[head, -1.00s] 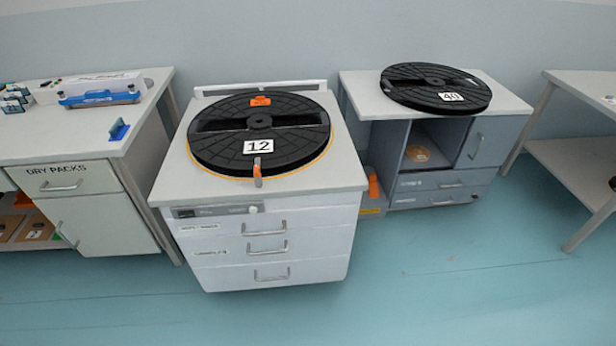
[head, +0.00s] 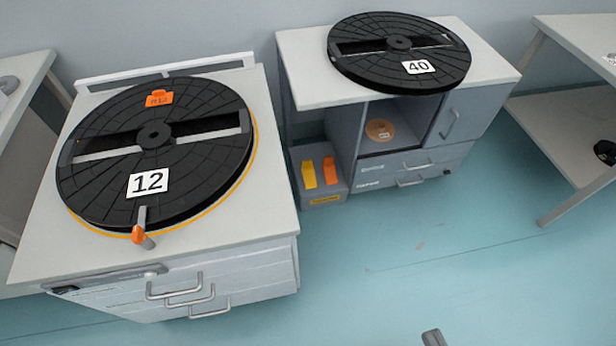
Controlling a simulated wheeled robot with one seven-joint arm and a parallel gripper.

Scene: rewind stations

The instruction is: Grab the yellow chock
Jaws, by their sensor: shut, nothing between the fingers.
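The yellow chock (head: 308,174) stands upright in a small grey bin (head: 322,199) on the floor, in the gap between the two rewind stations. An orange chock (head: 330,170) stands right beside it in the same bin. Their lower ends are hidden by the bin's front wall. What looks like the tip of my gripper (head: 433,338) shows at the bottom edge of the head view, shut and empty. It is well apart from the bin, below it and to the right. The rest of the gripper is out of frame.
The left station carries a black reel marked 12 (head: 200,157), with an orange-tipped lever (head: 140,234) at its front. The right station carries reel 40 (head: 440,68) above an open shelf. A table (head: 560,175) stands far right. The blue floor (head: 400,265) in front is clear.

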